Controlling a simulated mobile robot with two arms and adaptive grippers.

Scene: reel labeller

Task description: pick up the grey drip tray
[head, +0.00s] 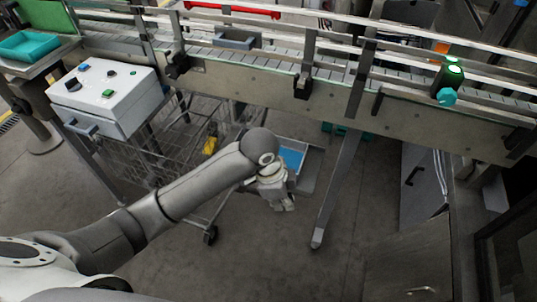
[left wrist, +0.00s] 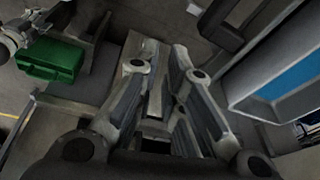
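A grey tray with a bright blue inside (head: 309,171) sits low beneath the conveyor in the head view. In the left wrist view a grey tray wall with blue behind it (left wrist: 259,104) shows at the right. A smaller grey tray (head: 236,39) lies on the conveyor; I cannot tell which of the two is the drip tray. My left gripper (head: 284,203) points down just in front of the low tray. In the left wrist view the left gripper's fingers (left wrist: 166,58) are a little apart with nothing held between them.
The conveyor (head: 230,70) crosses above, and its slanted support leg (head: 337,190) stands right of my gripper. A wire cart (head: 180,150) stands to the left, below a white control box (head: 105,95). A green case (left wrist: 50,60) shows in the wrist view. The front floor is clear.

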